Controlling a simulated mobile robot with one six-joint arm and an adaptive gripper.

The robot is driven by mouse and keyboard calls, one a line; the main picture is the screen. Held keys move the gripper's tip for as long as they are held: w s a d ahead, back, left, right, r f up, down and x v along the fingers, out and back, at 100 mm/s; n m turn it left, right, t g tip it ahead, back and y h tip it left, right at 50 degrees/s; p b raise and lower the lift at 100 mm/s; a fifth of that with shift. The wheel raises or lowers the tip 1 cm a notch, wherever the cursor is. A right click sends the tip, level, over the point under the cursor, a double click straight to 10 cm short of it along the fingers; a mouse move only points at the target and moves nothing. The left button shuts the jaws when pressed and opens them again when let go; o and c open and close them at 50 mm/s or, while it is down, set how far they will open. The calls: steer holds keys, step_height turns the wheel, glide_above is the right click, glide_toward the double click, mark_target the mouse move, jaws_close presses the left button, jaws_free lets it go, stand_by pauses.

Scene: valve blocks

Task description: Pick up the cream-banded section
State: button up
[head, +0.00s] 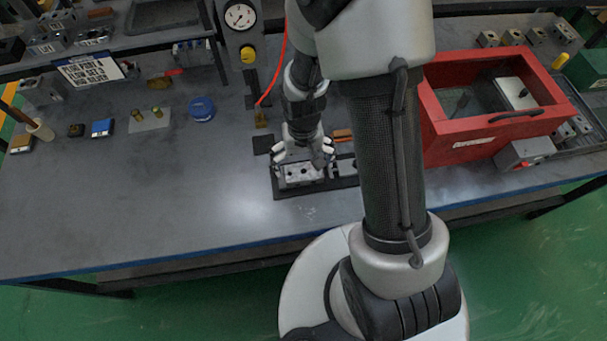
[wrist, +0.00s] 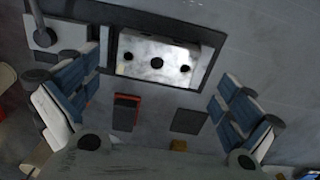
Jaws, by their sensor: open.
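A silver metal block (head: 300,175) with round holes sits in a black tray (head: 290,193) near the front of the bench. The block also shows in the wrist view (wrist: 158,58), with several dark holes in its face. My gripper (head: 303,152) is just above and behind the block, pointing down. In the wrist view my gripper (wrist: 157,108) has its blue-padded fingers wide apart, with nothing between them. The block lies ahead of the fingertips, between their lines.
A red open-topped box (head: 485,134) stands to the right. A pressure gauge (head: 240,16) and an orange hose (head: 277,72) are behind. A blue round cap (head: 202,108) lies to the left. The front left of the bench is clear.

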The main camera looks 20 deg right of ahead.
mark_target(304, 171)
steer(key=f, duration=0.2)
steer(key=f+b, duration=0.2)
steer(key=f, duration=0.1)
steer(key=shift+w+d+f, duration=0.2)
steer(key=shift+w+f, duration=0.05)
steer(key=shift+f, duration=0.05)
steer(key=shift+r, duration=0.1)
steer(key=c, duration=1.2)
